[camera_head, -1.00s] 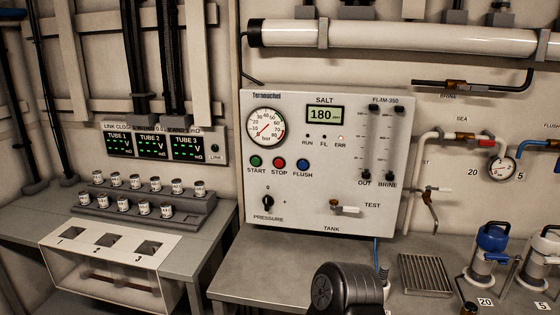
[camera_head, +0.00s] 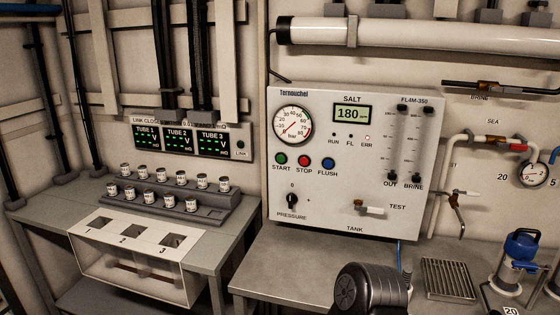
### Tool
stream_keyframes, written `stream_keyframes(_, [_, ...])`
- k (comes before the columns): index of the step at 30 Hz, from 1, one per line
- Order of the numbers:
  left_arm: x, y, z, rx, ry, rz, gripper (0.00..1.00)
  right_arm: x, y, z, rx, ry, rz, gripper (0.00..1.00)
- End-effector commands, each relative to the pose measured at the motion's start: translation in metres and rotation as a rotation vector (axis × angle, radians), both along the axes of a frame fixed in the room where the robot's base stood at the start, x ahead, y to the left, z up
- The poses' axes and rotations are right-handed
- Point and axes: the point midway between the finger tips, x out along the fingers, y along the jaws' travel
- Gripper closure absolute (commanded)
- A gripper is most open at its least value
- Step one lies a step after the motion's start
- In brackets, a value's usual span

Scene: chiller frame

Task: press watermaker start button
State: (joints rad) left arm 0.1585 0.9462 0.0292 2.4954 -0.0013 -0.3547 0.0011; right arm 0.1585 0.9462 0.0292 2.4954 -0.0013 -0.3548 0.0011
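The watermaker panel (camera_head: 340,215) is a white upright box on the wall above the grey bench. Its green START button (camera_head: 281,160) is at the left of a row, with the red STOP button (camera_head: 304,162) and the blue FLUSH button (camera_head: 328,163) beside it. The round gauge (camera_head: 293,125) above reads low, and the SALT display (camera_head: 351,114) shows 180. The ERR lamp looks lit red. A dark rounded part of my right arm shows at the bottom, below the panel. Neither gripper's fingers can be seen.
A grey bench (camera_head: 275,262) runs under the panel. A rack of small labelled jars (camera_head: 215,205) and a white box with three numbered slots (camera_head: 95,235) stand at the left. A drain grate (camera_head: 447,279) and a blue-topped canister (camera_head: 520,250) are at the right.

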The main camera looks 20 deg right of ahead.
Motion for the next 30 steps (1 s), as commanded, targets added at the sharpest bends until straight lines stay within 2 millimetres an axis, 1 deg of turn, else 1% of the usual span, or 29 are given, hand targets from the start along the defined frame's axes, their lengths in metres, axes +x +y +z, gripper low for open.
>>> stream_keyframes(1, [0.0000, 0.0000, 0.0000, 0.000, 0.000, 0.000, 0.64, 0.0000, 0.0000, 0.0000, 0.000, 0.000, 0.000, 0.85])
stream_keyframes(6, [-0.0001, 0.0000, 0.0000, 0.000, 0.000, 0.000, 0.64, 0.0000, 0.0000, 0.0000, 0.000, 0.000, 0.000, 0.99])
stream_keyframes(7, [0.0000, 0.0000, 0.0000, 0.000, 0.000, 0.000, 0.64, 0.0000, 0.0000, 0.0000, 0.000, 0.000, 0.000, 1.00])
stream_keyframes(30, [0.0000, 0.0000, 0.0000, 0.000, 0.000, 0.000, 0.64, 0.0000, 0.0000, 0.0000, 0.000, 0.000, 0.000, 1.00])
